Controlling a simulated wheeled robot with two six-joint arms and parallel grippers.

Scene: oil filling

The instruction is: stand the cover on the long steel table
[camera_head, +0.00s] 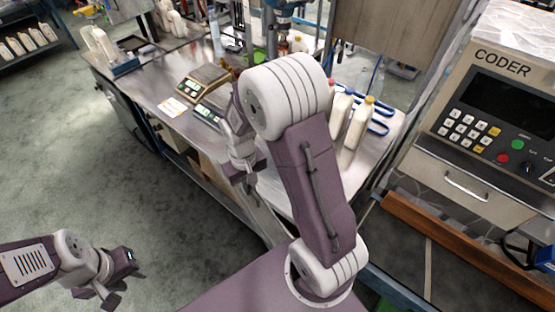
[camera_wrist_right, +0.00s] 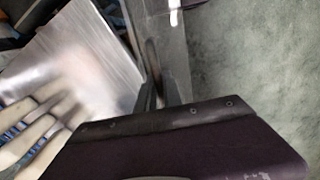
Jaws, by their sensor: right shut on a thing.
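The long steel table (camera_head: 150,88) runs from the upper left to the right in the head view; its bare top also shows in the right wrist view (camera_wrist_right: 95,55). My right gripper (camera_head: 250,186) points down near the table's front edge. In the right wrist view its fingers (camera_wrist_right: 160,95) are shut on a thin dark thing (camera_wrist_right: 152,62), seen nearly edge-on. I take this for the cover, but its full shape is hidden. In the head view I cannot make the cover out. My left gripper (camera_head: 112,284) is empty over the floor, its fingers apart.
Scales (camera_head: 203,82) stand mid-table, behind my right wrist. White bottles (camera_head: 358,122) and blue-handled items stand at the table's right end. The coder machine (camera_head: 490,110) is at the right. More bottles (camera_head: 98,42) stand at the far left end. Open floor lies at the left.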

